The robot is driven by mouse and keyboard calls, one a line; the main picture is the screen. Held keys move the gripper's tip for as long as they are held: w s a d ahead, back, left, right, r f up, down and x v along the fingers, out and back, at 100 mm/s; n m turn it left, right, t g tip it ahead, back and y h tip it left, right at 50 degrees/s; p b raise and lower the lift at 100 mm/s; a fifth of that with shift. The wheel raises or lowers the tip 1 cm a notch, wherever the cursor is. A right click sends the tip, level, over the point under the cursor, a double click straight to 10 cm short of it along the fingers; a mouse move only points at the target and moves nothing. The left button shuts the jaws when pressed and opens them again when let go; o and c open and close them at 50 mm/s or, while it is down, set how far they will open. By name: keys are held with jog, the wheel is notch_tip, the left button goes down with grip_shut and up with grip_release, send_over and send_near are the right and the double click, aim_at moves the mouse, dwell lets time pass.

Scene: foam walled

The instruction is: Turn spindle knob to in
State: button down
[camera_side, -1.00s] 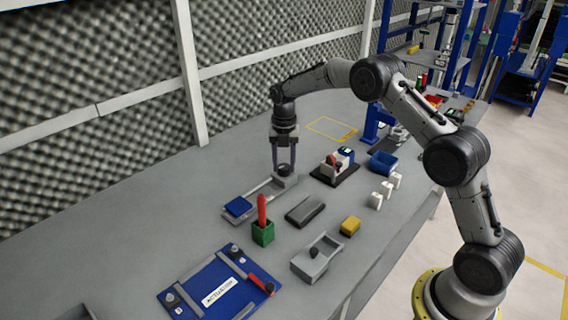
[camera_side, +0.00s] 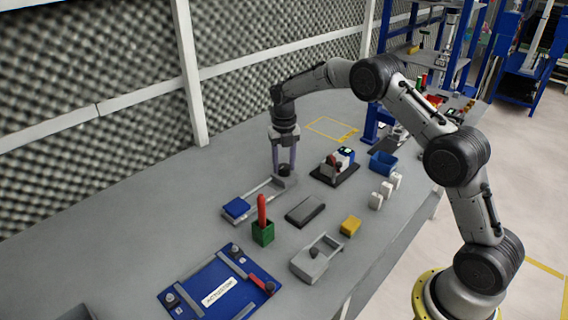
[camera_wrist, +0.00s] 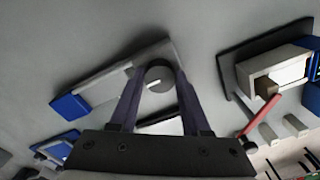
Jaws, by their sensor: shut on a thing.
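The spindle knob (camera_wrist: 158,76) is a dark round knob at the right end of a grey slide fixture (camera_side: 262,196). The fixture has a blue block (camera_side: 236,208) at its other end; this block also shows in the wrist view (camera_wrist: 71,106). My gripper (camera_side: 284,169) points down over the knob. In the wrist view its two fingers (camera_wrist: 160,83) lie on either side of the knob and are shut on it. The fingers hide part of the knob's sides and of the fixture.
A black-based device (camera_side: 335,170) stands close right of the fixture. A green holder with a red handle (camera_side: 263,232), a dark grey block (camera_side: 305,211) and a yellow block (camera_side: 350,226) stand nearer the front. The table behind the fixture is clear.

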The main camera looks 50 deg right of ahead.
aim_at(284, 166)
jog(key=shift+w+r, duration=0.1)
jog(key=shift+r, duration=0.05)
jog(key=shift+c, duration=1.8)
grip_release()
notch_tip(284, 166, up, 14)
jog(key=shift+f, duration=0.2)
